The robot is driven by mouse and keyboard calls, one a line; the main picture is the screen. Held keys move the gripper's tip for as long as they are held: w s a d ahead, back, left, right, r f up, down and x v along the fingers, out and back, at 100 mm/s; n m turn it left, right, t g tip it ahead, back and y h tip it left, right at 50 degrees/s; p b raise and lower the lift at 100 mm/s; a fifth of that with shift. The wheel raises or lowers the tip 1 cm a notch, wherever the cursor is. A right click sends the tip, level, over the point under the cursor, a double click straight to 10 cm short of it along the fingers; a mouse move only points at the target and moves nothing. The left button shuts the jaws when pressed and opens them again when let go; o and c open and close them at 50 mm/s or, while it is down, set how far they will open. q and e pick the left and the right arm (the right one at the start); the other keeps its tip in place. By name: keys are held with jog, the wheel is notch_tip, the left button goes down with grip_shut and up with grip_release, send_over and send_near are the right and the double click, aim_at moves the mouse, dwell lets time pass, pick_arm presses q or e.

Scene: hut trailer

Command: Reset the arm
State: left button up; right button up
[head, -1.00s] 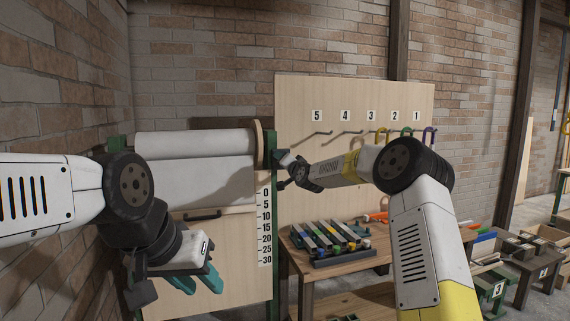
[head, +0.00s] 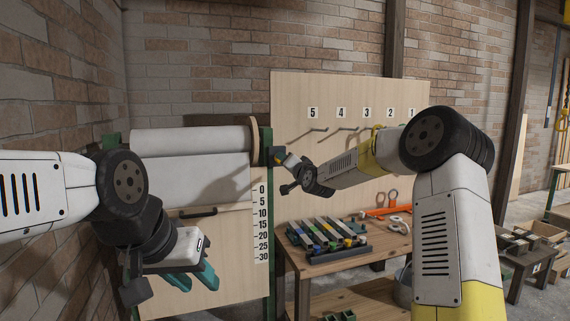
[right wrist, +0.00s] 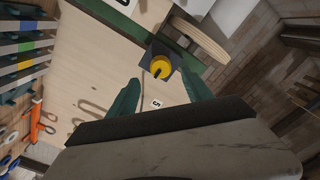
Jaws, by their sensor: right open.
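My left gripper (head: 192,279) hangs at the lower left of the head view, in front of the roll stand's wooden panel (head: 232,270). Its two teal fingers are apart and I see nothing between them. My right arm reaches in from the right, bent at the elbow, with its wrist in front of the hook board (head: 300,235). My right gripper's fingers are hard to make out there. In the right wrist view my right gripper (right wrist: 160,88) is open and empty, with a yellow round knob (right wrist: 161,67) on a dark square plate showing beyond the fingers.
A paper roll (head: 190,140) sits on the green-framed stand. A low wooden table (head: 335,263) holds a rack of coloured-banded bars (head: 328,236), an orange tool (head: 386,211) and a tape roll. Numbered hooks line the board. A brick wall (head: 45,100) stands close on the left.

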jog(key=s+d+f+n+g+h, duration=0.1)
jog(key=s+d+f+n+g, duration=0.1)
jog(key=s, duration=1.5)
jog(key=s+d+f+n+g+h, duration=0.1)
jog(key=s+d+g, duration=0.4)
jog(key=s, duration=1.2)
jog(key=s+d+f+n+g+h, duration=0.1)
jog(key=s+d+f+g, duration=0.3)
jog(key=s, duration=1.3)
jog(key=shift+d+f+n, duration=0.25)
jog(key=shift+f+n, duration=0.6)
jog(key=shift+n, duration=0.05)
